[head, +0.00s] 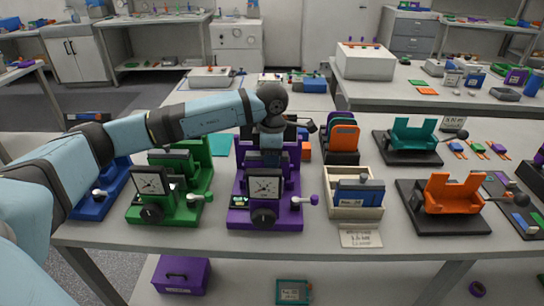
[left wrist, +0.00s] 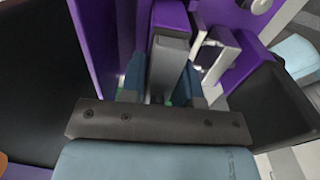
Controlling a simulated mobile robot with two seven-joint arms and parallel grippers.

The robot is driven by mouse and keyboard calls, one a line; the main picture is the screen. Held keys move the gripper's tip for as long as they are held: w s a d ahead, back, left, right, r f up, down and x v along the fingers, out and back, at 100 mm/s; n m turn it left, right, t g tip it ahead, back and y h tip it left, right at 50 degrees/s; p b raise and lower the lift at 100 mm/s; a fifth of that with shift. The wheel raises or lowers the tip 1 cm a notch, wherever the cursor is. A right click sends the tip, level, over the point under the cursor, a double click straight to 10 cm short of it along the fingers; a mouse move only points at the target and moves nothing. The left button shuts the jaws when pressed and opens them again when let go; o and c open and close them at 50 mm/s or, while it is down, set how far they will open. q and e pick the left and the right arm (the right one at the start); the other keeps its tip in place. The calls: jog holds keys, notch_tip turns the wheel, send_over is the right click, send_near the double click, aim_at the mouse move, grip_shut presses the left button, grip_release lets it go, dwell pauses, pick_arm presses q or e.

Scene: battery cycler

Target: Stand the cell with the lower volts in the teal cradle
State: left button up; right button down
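The teal cradle (head: 414,138) stands on a black base at the back right and looks empty. My left gripper (head: 271,156) points down into the purple cycler (head: 238,205), behind its dial. In the left wrist view its blue fingers (left wrist: 162,88) are apart, on either side of a grey block with a purple part behind it. I cannot tell whether they touch it or whether it is a cell. A blue cell (head: 360,194) stands in a cream bin (head: 366,212). My right gripper is not in view.
An orange cradle (head: 452,190) stands front right on a black base. A rack with orange slabs (head: 342,135) stands behind the bin. A label card (head: 361,238) lies at the table's front edge. A blue cycler (head: 100,192) is partly behind my left arm.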

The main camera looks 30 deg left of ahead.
pick_arm(q)
grip_shut()
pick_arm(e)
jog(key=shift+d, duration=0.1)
pick_arm(q)
jog(key=shift+r, duration=0.15)
